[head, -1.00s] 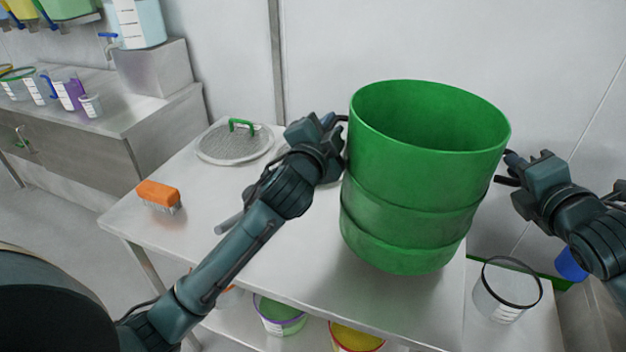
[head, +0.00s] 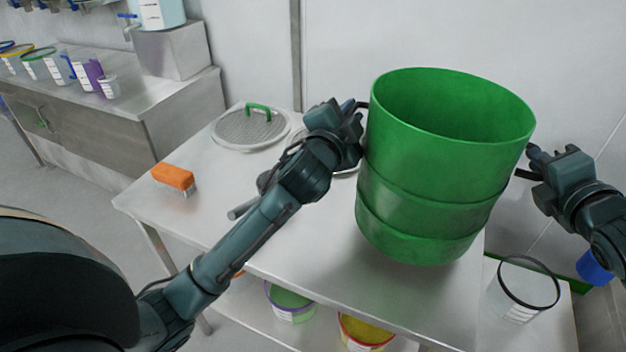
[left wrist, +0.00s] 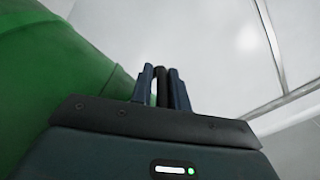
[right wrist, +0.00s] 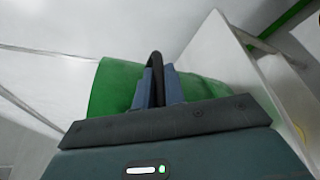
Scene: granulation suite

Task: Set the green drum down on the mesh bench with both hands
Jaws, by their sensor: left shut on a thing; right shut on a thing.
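The green drum (head: 437,170) is open-topped, ribbed and slightly tilted in the head view. It is over the right part of the metal bench (head: 330,262); I cannot tell whether its base touches the top. My left gripper (head: 358,108) is shut on a black handle at the drum's left side. The fingers close on it in the left wrist view (left wrist: 161,88). My right gripper (head: 526,163) is shut on the handle at the right side, and the right wrist view shows the black loop between the fingers (right wrist: 156,85). The drum's inner bottom is hidden.
A round mesh lid with green handle (head: 250,130) and an orange brush (head: 174,178) lie on the bench's left part. A clear tub with black rim (head: 524,290) stands right of the bench. Tubs (head: 290,302) sit on the lower shelf. The bench's front middle is clear.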

